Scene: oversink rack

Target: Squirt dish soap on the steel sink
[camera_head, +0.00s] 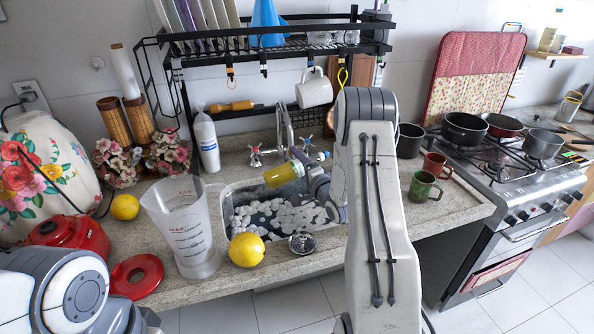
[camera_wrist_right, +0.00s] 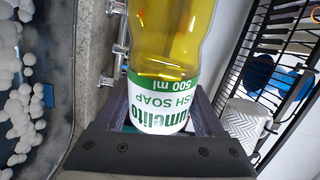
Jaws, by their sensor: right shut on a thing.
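My right gripper (camera_head: 314,178) is shut on a dish soap bottle (camera_head: 284,174) filled with yellow liquid. It holds the bottle tilted, nearly on its side, above the steel sink (camera_head: 228,212), with the free end toward the left. In the right wrist view the bottle (camera_wrist_right: 165,40) stands between the fingers (camera_wrist_right: 160,105), its green and white label upside down. The sink basin also shows at the left of that view (camera_wrist_right: 62,70). White foam-like lumps (camera_head: 280,217) lie in the basin. My left arm is at the lower left; its gripper is out of view.
A clear measuring jug (camera_head: 183,230) and a lemon (camera_head: 247,250) stand near the sink's left front. A drain strainer (camera_head: 302,243) lies at the front edge. The faucet (camera_head: 287,130) is behind the bottle, under the black rack (camera_head: 280,50). Green (camera_head: 424,187) and red mugs (camera_head: 436,165) stand right.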

